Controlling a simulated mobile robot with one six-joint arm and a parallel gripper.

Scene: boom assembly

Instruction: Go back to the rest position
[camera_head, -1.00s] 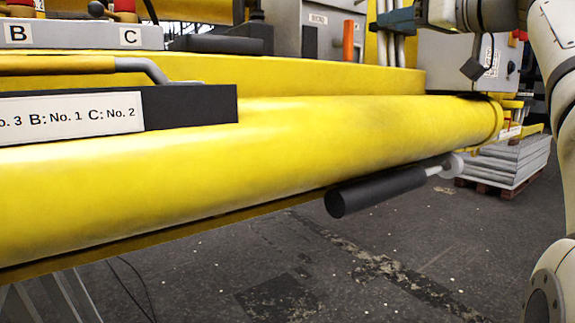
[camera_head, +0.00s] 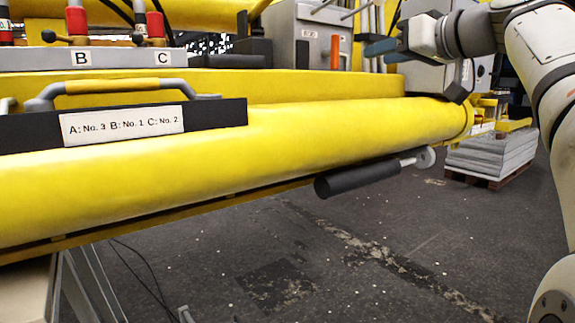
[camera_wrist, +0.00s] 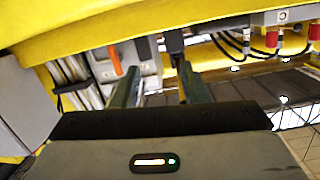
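My gripper (camera_head: 376,47) is at the upper right of the head view, at the end of my white arm, in front of a grey box (camera_head: 430,75). In the wrist view my gripper (camera_wrist: 159,72) shows two dark green fingers standing apart, with nothing held between them. Beyond the fingers are a grey cabinet with an orange handle (camera_wrist: 115,60) and yellow structure. The same orange handle (camera_head: 335,52) stands upright in the head view, left of my gripper and apart from it.
Levers with red parts (camera_head: 77,20) stand at upper left. A pallet stack (camera_head: 492,155) is at right. The floor ahead is open.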

